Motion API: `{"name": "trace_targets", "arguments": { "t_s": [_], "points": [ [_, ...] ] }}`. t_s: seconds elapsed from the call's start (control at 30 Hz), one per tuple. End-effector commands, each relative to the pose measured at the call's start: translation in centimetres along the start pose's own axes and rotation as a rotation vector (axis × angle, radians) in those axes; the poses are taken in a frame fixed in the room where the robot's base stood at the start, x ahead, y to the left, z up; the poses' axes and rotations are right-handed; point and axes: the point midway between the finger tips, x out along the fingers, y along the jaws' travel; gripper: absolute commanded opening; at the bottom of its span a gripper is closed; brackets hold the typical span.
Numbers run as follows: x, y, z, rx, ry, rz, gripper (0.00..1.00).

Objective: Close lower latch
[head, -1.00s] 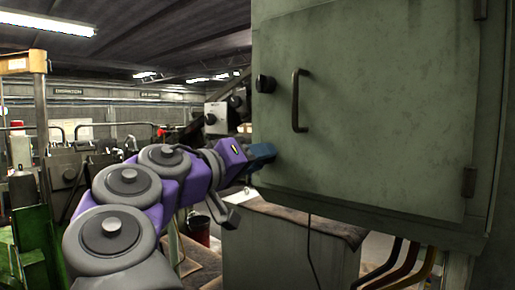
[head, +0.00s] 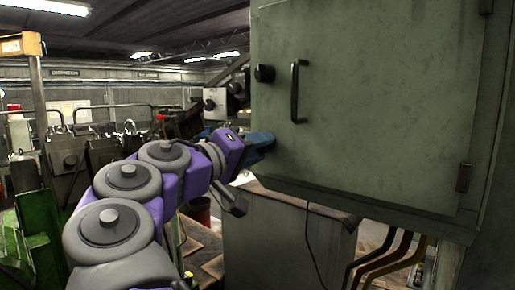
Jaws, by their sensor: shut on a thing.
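The green metal cabinet door (head: 390,110) fills the right of the head view and looks shut against its frame. A round black upper latch knob (head: 264,74) sits near its left edge, beside a dark vertical handle (head: 297,92). My gripper (head: 265,143), with blue jaws, is at the door's lower left edge, straight below the upper knob. It is shut on the lower latch, which the jaws hide. I cannot tell how the lower latch is turned.
Hinges (head: 464,177) are on the door's right side. Green machinery (head: 38,235) and a yellow-topped post (head: 22,45) stand at the left.

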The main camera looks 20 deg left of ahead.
Motion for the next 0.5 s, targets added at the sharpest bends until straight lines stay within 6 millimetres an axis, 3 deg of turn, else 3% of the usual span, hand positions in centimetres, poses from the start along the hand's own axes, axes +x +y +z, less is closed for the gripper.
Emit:
{"name": "trace_targets", "arguments": {
  "t_s": [0.3,0.5],
  "points": [
    [-0.03,-0.18,-0.01,-0.001,0.0,-0.003,0.63],
    [0.03,0.26,0.25,0.003,0.001,-0.002,0.63]
  ]
}}
